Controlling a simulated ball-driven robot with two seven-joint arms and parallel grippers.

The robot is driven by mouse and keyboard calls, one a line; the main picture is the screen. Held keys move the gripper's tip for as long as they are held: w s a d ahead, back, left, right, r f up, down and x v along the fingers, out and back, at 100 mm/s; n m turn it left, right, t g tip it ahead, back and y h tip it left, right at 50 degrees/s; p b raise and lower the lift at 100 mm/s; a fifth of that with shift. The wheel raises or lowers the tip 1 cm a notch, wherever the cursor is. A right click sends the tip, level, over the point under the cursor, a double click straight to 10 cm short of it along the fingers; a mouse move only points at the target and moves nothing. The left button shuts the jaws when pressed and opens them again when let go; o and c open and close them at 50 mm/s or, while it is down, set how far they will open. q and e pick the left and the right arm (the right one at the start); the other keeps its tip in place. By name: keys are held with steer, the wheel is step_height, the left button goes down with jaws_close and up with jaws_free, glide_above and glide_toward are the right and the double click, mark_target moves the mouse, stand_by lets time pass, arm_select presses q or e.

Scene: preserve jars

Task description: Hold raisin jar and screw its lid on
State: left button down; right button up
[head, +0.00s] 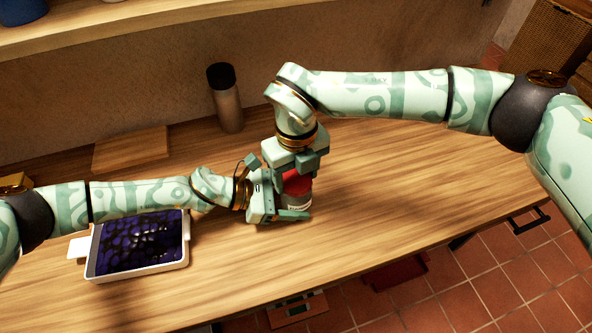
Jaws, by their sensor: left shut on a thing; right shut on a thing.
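The raisin jar (298,203) stands on the wooden counter near the middle of the head view, upright as far as I can see. My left gripper (290,213) comes in from the left and is shut around the jar's body. A red lid (296,183) is at the top of the jar. My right gripper (293,172) points down from above and is shut on the lid. The fingers hide much of the jar and lid, so I cannot tell how the lid sits on the rim.
A white tray (187,262) of dark fruit lies at the left front, under my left arm. A dark-capped bottle (229,108) and a wooden board (130,150) are at the back. The counter (420,190) is clear to the right.

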steer(key=m, duration=0.9)
steer(key=shift+m, duration=0.4)
steer(key=m, duration=0.6)
steer(key=shift+m, duration=0.3)
steer(key=m, duration=0.9)
steer(key=shift+m, duration=0.4)
steer(key=m, duration=0.5)
steer(key=shift+a, duration=0.1)
steer(key=m, duration=0.2)
steer(key=shift+m, duration=0.4)
